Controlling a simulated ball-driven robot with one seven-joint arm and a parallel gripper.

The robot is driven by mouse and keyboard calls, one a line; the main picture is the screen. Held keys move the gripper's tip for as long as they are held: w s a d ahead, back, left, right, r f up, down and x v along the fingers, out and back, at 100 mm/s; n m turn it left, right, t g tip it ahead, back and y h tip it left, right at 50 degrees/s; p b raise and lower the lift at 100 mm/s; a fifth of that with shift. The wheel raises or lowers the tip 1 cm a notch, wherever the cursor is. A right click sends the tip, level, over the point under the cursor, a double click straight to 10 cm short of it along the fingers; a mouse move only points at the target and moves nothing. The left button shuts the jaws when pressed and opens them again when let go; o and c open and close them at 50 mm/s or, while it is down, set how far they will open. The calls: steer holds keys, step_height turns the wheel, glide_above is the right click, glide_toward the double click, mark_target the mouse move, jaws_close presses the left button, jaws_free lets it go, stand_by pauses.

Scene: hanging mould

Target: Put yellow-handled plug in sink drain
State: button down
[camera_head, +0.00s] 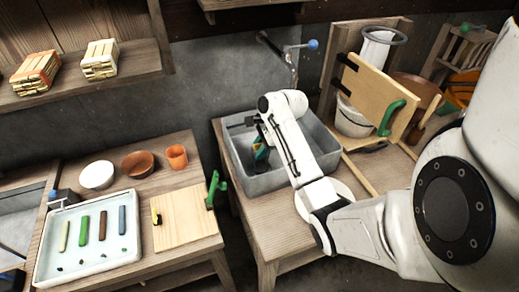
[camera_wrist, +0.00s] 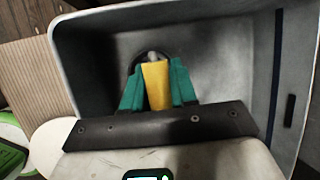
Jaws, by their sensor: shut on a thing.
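The grey sink (camera_head: 265,183) is a deep basin set in the wooden bench, and it fills much of the wrist view (camera_wrist: 225,65). My gripper (camera_head: 261,152) reaches down inside it. In the wrist view my gripper (camera_wrist: 157,82) has its teal fingers shut on the yellow handle of the plug (camera_wrist: 157,88). A dark round ring, which looks like the drain (camera_wrist: 136,62), shows just behind the fingertips at the basin's bottom. The plug's lower end is mostly hidden, so I cannot tell whether it sits in the drain or above it.
A tap (camera_head: 290,55) with a blue knob is on the wall behind the sink. A wooden frame with a green clamp (camera_head: 392,117) stands to the right. On the left table are a white tray (camera_head: 72,268), bowls, and a board (camera_head: 182,220) with a small yellow item.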

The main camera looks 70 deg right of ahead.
steer(key=shift+f, duration=0.2)
steer(key=shift+f, duration=0.2)
steer(key=c, duration=0.9)
jaws_free()
steer(key=shift+f, duration=0.1)
steer(key=shift+p+v, duration=1.3)
steer(key=shift+v, duration=5.05)
steer(key=shift+w+a, duration=0.1)
steer(key=shift+w, duration=0.05)
